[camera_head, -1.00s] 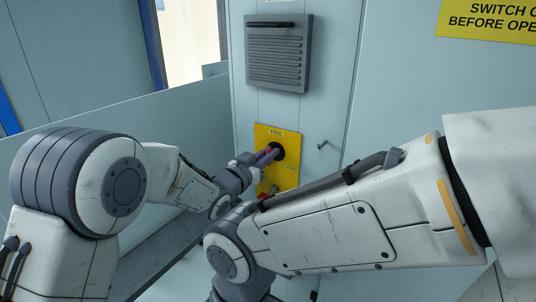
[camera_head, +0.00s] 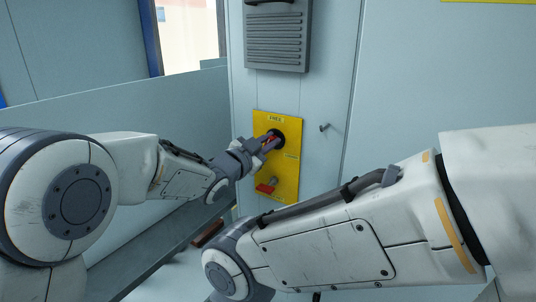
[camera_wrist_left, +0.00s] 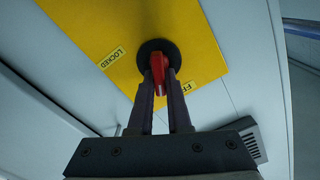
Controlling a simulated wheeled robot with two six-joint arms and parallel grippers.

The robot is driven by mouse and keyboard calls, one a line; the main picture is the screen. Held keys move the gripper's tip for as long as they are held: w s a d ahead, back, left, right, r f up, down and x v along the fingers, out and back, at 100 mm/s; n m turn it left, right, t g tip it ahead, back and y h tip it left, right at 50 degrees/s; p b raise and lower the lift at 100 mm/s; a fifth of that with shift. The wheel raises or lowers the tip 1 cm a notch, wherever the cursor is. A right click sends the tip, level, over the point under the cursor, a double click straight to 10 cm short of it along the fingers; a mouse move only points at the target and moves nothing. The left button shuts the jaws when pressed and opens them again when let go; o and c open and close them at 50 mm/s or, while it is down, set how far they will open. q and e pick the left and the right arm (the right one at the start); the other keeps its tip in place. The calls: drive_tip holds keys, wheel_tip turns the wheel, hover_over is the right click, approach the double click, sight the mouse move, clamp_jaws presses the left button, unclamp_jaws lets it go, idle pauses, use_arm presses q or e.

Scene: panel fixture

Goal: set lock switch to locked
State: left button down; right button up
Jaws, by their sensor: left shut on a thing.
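The lock switch is a red handle on a round black base (camera_head: 279,136) on a yellow plate (camera_head: 287,170). The handle (camera_wrist_left: 158,68) shows clearly in the left wrist view, between my fingers. My left gripper (camera_head: 268,143) is shut on this handle, and its fingers partly hide it in the head view. A FREE label (camera_head: 276,119) is at the plate's top, and a small label (camera_head: 291,155) is at its right side. The left wrist view reads LOCKED (camera_wrist_left: 113,57) on the left label. The handle's exact angle is hard to tell. My right gripper is out of view.
A second red handle (camera_head: 265,188) sits low on the plate. A grey louvred vent (camera_head: 277,38) is above, and a small metal knob (camera_head: 324,127) is to the right. A pale low wall (camera_head: 90,115) runs along the left. My right forearm crosses the lower right.

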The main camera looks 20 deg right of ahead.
use_arm(q)
drive_tip(key=shift+s+d+f+m+b, duration=0.1)
drive_tip(key=shift+f+m+b, duration=0.15)
drive_tip(key=shift+m+b, duration=1.8)
drive_tip(key=shift+s+d+f+m+b, duration=0.1)
drive_tip(key=shift+f+m+b, duration=0.1)
drive_tip(key=shift+m+b, duration=1.8)
drive_tip(key=shift+s+d+f+m+b, duration=0.1)
drive_tip(key=shift+f+m+b, duration=0.15)
drive_tip(key=shift+m+b, duration=1.8)
drive_tip(key=c, duration=0.9)
unclamp_jaws()
drive_tip(key=shift+a+r, duration=0.1)
drive_tip(key=b+v, duration=0.1)
drive_tip(key=v, duration=0.9)
drive_tip(key=shift+s+a, duration=0.15)
drive_tip(key=shift+s, duration=0.05)
